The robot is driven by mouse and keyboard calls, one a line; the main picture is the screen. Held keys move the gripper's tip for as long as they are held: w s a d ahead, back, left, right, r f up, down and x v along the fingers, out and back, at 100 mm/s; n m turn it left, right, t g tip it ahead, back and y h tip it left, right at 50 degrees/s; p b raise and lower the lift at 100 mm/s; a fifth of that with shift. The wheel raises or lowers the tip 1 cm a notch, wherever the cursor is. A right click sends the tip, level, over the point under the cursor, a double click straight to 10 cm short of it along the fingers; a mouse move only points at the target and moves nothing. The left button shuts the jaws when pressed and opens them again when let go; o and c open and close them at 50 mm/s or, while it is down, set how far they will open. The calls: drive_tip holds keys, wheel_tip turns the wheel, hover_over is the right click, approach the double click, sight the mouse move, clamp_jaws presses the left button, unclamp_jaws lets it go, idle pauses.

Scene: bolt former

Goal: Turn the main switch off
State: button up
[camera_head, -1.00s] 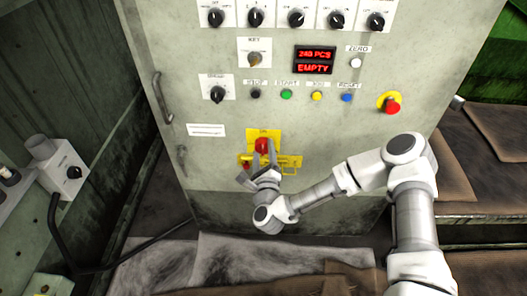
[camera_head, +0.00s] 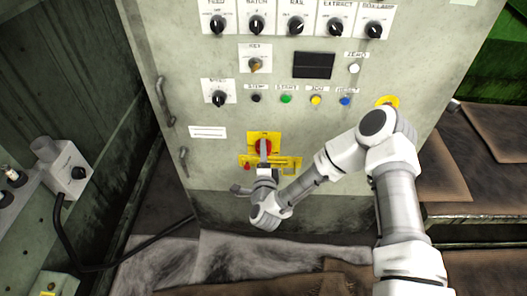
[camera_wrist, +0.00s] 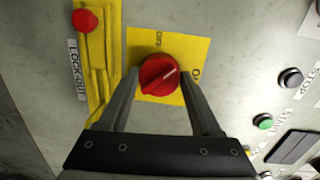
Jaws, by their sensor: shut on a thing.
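The main switch (camera_head: 258,147) is a red rotary knob on a yellow plate, low on the cabinet front. It also shows in the wrist view (camera_wrist: 158,75), where the pale line on the knob points to the upper right. The lettering on its plate is only partly readable there. My gripper (camera_head: 264,153) is at the knob, and in the wrist view its two fingers (camera_wrist: 160,78) stand on either side of it, shut on it. The cabinet's display (camera_head: 313,65) is dark.
A yellow lockout bar (camera_wrist: 97,60) with a red knob (camera_wrist: 86,20) lies beside the switch. A row of buttons, such as the green one (camera_head: 286,99), and several dials sit above. My arm covers the red emergency button. A grey box (camera_head: 68,166) stands at the left.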

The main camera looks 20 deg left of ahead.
drive_tip(key=shift+n+h, duration=0.4)
drive_tip(key=shift+n, duration=1.5)
drive_tip(key=shift+n+h, duration=0.4)
drive_tip(key=shift+n, duration=1.5)
drive_tip(key=o, duration=1.4)
drive_tip(key=shift+s, duration=0.1)
drive_tip(key=shift+v, duration=8.6)
